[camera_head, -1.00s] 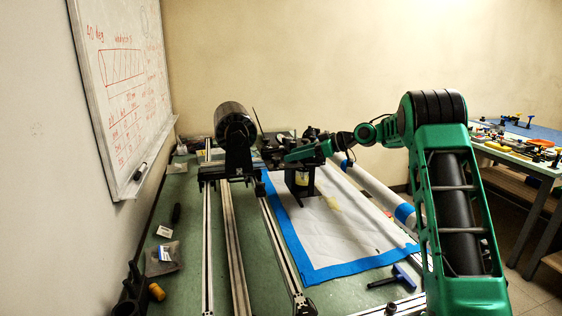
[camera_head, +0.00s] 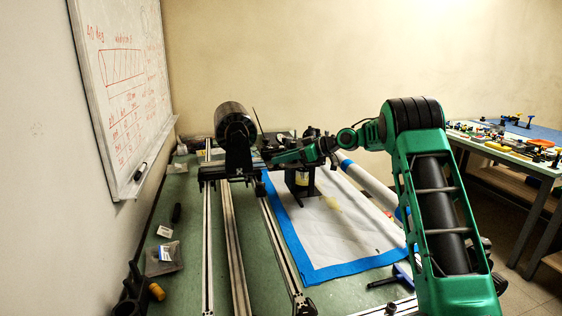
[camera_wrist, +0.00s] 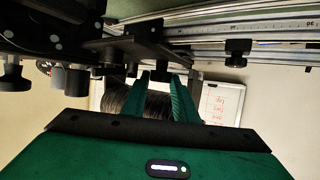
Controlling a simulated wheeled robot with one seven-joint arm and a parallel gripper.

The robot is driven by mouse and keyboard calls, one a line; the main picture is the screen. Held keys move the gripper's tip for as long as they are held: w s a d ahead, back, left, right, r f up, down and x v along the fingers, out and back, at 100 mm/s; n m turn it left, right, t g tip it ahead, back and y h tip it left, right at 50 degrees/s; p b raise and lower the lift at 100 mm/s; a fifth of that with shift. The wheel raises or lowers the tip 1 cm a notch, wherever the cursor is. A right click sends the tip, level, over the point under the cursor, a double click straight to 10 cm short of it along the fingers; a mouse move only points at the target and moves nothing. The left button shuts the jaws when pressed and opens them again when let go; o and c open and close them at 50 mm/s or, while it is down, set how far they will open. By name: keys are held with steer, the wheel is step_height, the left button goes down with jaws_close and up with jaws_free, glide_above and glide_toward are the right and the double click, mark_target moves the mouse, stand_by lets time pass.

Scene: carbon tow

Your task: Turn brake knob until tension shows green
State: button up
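My gripper (camera_wrist: 156,80) shows in the wrist view with its two green fingers apart. A small dark knob-like part (camera_wrist: 160,68), hanging from a black bracket, sits at the fingertips, nearer the right finger. I cannot tell whether it is the brake knob or whether a finger touches it. In the head view my gripper (camera_head: 272,157) is beside the black rig on the bench, just right of the dark roller (camera_head: 236,121). The knob is hidden there. No tension reading or green tension sign can be made out.
Metal rails (camera_head: 232,235) run along the green bench. A white sheet with blue tape edges (camera_head: 335,268) lies right of them. A blue-handled tool (camera_head: 383,282) lies near the front. A whiteboard (camera_head: 125,95) hangs on the left wall.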

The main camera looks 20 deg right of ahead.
steer(key=shift+s, duration=0.1)
steer(key=shift+s+a+m+t+h, duration=0.15)
steer(key=shift+m+t+h, duration=0.6)
steer(key=shift+m+h, duration=0.15)
steer(key=shift+s+a+m+t+h, duration=0.1)
steer(key=shift+a+m+t+h, duration=0.05)
steer(key=shift+m+t+h, duration=0.75)
steer(key=shift+a+m+t+h, duration=0.1)
steer(key=shift+m+t+h, duration=0.35)
steer(key=shift+m+h, duration=0.55)
steer(key=o, duration=1.1)
steer(key=shift+c, duration=0.2)
steer(key=shift+s, duration=0.1)
